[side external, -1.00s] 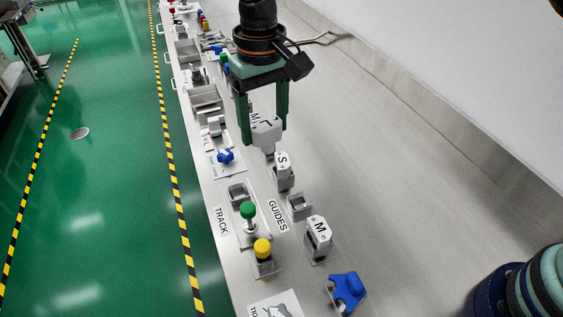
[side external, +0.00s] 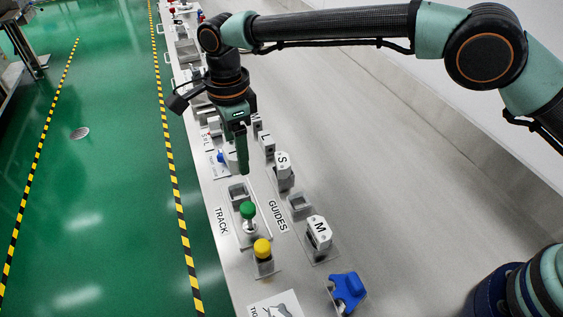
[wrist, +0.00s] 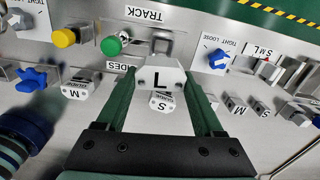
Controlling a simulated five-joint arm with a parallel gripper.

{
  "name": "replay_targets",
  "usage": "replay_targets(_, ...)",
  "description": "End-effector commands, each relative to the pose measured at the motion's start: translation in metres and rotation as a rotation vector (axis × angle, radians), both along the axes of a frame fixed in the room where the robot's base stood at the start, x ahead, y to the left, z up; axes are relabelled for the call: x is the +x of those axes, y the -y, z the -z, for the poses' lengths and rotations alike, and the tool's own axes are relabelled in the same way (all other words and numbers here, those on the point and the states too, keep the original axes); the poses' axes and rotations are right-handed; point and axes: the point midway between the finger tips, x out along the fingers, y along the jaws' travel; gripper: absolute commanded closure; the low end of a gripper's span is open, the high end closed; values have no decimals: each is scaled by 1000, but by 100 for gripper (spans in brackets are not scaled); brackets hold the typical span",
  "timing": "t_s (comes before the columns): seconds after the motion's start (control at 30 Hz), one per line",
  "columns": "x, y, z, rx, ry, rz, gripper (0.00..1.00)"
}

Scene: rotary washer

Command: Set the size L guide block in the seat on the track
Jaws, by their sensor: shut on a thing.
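My gripper (side external: 240,165) is shut on the size L guide block (wrist: 160,80), a white block with a black L facing the wrist camera. The block is held between both green fingers, and in the side view it shows only partly (side external: 231,160) behind a finger. The seat on the track (side external: 238,194) is a grey open-topped box by the TRACK label, nearer the side camera than the gripper. In the wrist view the seat (wrist: 164,46) lies just beyond the block, partly hidden by it. The block appears above the bench and apart from the seat.
A green knob (side external: 248,210) and a yellow knob (side external: 262,248) stand by the track. Guide blocks S (side external: 283,168) and M (side external: 318,235) stand on the GUIDES side, with an empty holder (side external: 299,205) between them. A blue knob (side external: 347,291) is nearer. The bench right of these is clear.

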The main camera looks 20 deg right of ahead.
Motion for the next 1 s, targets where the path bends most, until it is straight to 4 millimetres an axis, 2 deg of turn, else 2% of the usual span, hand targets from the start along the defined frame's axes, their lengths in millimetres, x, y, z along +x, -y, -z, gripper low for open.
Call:
replay_targets(0.1, 1, -2, 3, 0, 0, 66, 88)
replay_targets(0.37, 1, -2, 15, -1, -1, 90, 88)
replay_targets(1.0, 1, -2, 70, 0, 0, 87, 88)
